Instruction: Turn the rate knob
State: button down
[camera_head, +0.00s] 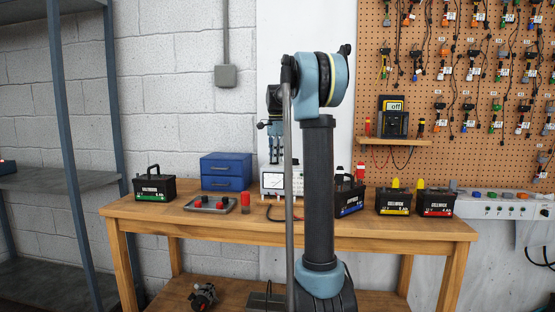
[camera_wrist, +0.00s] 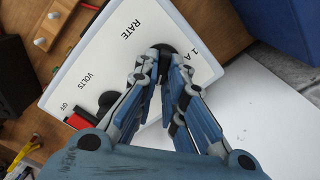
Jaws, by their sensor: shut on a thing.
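The white charger panel (camera_wrist: 92,58) fills the left of the wrist view, marked RATE, 1 A, VOLTS and OFF. The dark rate knob (camera_wrist: 165,47) is at its right side, partly hidden by my fingers. My gripper (camera_wrist: 160,58) is shut on the knob, one finger on each side. The knob's pointer is hidden. In the head view the charger (camera_head: 271,181) stands on the wooden bench, partly behind my arm, and my gripper (camera_head: 274,160) points down at it.
A second black knob (camera_wrist: 107,100) and a red part (camera_wrist: 77,121) are on the panel. On the bench (camera_head: 240,226) are a blue drawer box (camera_head: 226,170), a grey tray (camera_head: 190,207), a green-striped battery (camera_head: 154,188) and other batteries at right. A pegboard (camera_head: 455,60) hangs behind.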

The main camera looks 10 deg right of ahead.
jog(key=n, duration=0.5)
jog(key=shift+a+n, duration=0.3)
jog(key=shift+n, duration=0.1)
jog(key=n, duration=0.5)
jog(key=shift+w+a, duration=0.1)
dwell(0.3)
jog(key=c, duration=1.7)
grip_release()
notch_tip(320, 180, up, 12)
jog(key=shift+w+f, duration=0.1)
